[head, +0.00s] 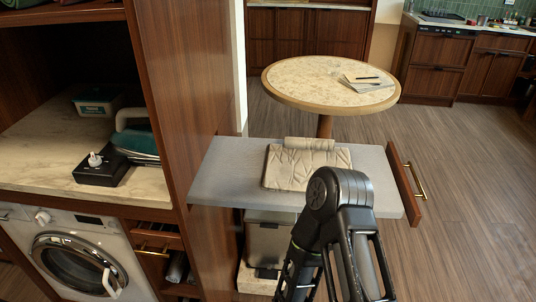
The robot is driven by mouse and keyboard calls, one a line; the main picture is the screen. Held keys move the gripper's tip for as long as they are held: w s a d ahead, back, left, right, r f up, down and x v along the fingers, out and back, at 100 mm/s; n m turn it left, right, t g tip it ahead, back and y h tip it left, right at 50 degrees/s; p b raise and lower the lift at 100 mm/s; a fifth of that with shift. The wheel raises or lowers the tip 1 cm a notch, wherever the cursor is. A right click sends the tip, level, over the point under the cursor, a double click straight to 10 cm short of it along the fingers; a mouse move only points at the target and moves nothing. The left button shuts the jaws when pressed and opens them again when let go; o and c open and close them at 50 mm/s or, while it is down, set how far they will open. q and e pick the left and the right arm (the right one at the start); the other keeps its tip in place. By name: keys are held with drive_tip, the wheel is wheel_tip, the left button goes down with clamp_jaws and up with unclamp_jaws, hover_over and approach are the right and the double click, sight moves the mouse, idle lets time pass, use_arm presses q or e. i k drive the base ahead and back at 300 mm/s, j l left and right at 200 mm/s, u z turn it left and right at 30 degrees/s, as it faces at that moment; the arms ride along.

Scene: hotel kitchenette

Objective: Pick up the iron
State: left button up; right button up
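The iron (138,142), with a dark teal body and a pale handle, rests on the marble counter (40,150) inside the wooden cabinet niche at the left. A black box (100,171) with a white knob or plug on top sits just in front of it and hides part of its lower side. Neither of my grippers shows in the head view. A black arm link of mine rises from the bottom edge, right of centre, well to the right of the iron.
A grey pull-out board (230,170) with a folded beige cloth (306,168) extends right of the cabinet's upright panel (185,90). A washing machine (75,262) is below the counter. A teal-labelled box (97,101) stands behind. A round table (315,80) is farther back; floor at right is clear.

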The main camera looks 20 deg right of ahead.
sight(136, 139)
drive_tip(key=j+z, duration=0.15)
drive_tip(key=z, duration=0.25)
drive_tip(key=j+z, duration=0.2)
drive_tip(key=z, duration=0.25)
drive_tip(key=j+z, duration=0.2)
drive_tip(key=z, duration=0.2)
drive_tip(key=j+z, duration=0.15)
drive_tip(key=z, duration=0.25)
drive_tip(key=k+j+z, duration=0.15)
drive_tip(key=j, duration=0.35)
drive_tip(key=k+j+z, duration=0.15)
drive_tip(key=j, duration=0.3)
drive_tip(key=k+j+z, duration=0.15)
drive_tip(key=k+j, duration=0.2)
drive_tip(key=k+j+z, duration=0.15)
drive_tip(key=k+j, duration=0.15)
drive_tip(key=j, duration=0.15)
